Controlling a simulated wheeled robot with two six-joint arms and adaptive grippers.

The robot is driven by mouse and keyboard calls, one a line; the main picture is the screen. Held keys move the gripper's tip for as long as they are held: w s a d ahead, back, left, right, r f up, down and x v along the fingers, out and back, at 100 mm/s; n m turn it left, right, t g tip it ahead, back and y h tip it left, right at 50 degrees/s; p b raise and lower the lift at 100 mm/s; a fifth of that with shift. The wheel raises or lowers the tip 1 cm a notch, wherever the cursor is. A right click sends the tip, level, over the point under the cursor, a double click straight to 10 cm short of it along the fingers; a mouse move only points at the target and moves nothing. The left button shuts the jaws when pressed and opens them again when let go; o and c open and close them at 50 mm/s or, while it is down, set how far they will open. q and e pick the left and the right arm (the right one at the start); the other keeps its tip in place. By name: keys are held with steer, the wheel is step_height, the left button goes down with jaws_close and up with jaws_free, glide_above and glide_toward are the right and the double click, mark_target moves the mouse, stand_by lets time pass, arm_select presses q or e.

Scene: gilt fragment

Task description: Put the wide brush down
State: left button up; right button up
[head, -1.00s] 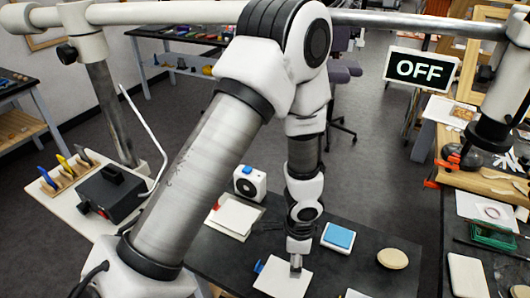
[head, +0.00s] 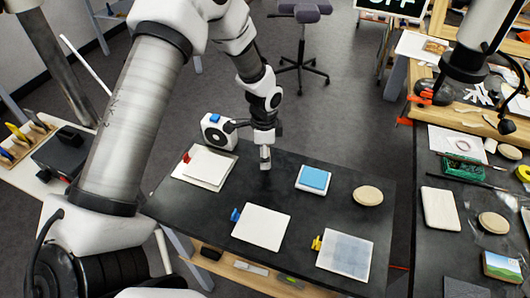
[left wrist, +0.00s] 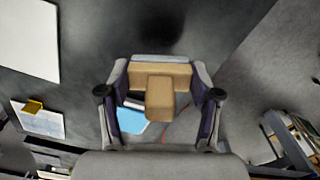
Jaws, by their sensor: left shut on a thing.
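My left gripper (head: 265,160) is above the back part of the black table (head: 215,215), behind the white card with a blue clip (head: 262,227). In the left wrist view its two fingers (left wrist: 160,100) are shut on the wide brush (left wrist: 160,97), a tan wooden piece with a pale edge. In the head view the brush is too small to make out well. I cannot tell whether it touches the table. My right gripper is out of view; only part of my right arm shows at the upper right.
On the black table are a white board with a red clip (head: 205,167), a blue pad (head: 314,178), a round tan disc (head: 368,195) and a pale blue sheet with a yellow clip (head: 345,254). A small white fan (head: 218,132) stands at the back left. Bare tabletop lies between them.

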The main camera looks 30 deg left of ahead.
arm_select(q)
steer(key=shift+w+a, duration=0.25)
steer(key=shift+w, duration=0.3)
steer(key=shift+f+p, duration=0.25)
steer(key=shift+p, duration=0.05)
step_height(320, 180, down, 3)
steer(key=shift+r+p, duration=0.15)
steer(key=shift+p, duration=0.35)
steer(key=shift+w+a+f, duration=0.1)
steer(key=shift+w+f, duration=0.05)
steer(key=shift+f, duration=0.2)
steer(key=o, duration=0.9)
steer(key=shift+o, duration=0.5)
